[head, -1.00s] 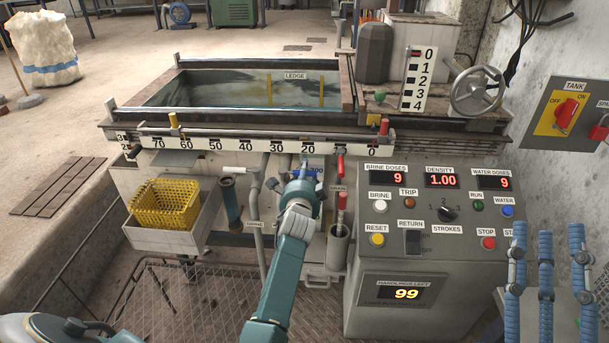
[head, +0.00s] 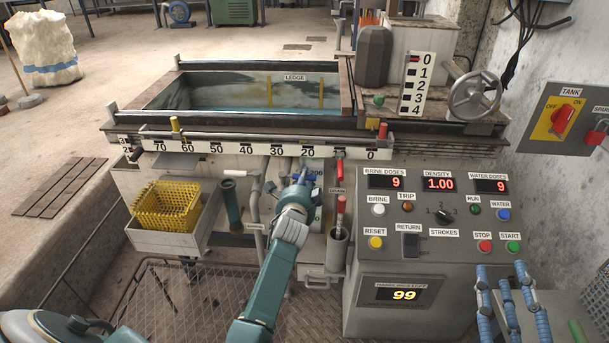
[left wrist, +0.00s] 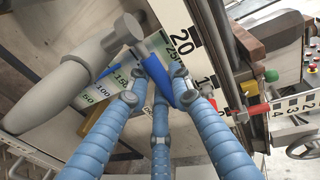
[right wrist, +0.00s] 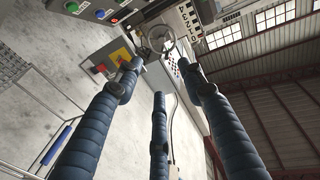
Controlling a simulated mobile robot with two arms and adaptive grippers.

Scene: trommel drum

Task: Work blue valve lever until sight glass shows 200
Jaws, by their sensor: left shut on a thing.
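The blue valve lever (left wrist: 158,68) shows in the left wrist view as a slanting blue bar between my fingers. My left gripper (left wrist: 160,98) is shut on it, and the fingers hide part of the lever. In the head view my left gripper (head: 301,188) is at the front of the tank, under the ruler, with a bit of blue at its tips. The sight glass scale (left wrist: 103,91) lies behind the lever, with 50, 100, 150 and 250 readable; its liquid level cannot be told. My right gripper (head: 510,305) is open and empty at the lower right; its fingers are spread (right wrist: 160,85).
The control panel (head: 430,240) stands right of my left arm; its displays read brine 9, density 1.00, water 9 and 99 below. A red-handled lever (head: 340,205) stands close to my left gripper. A yellow basket (head: 167,205) is at the left.

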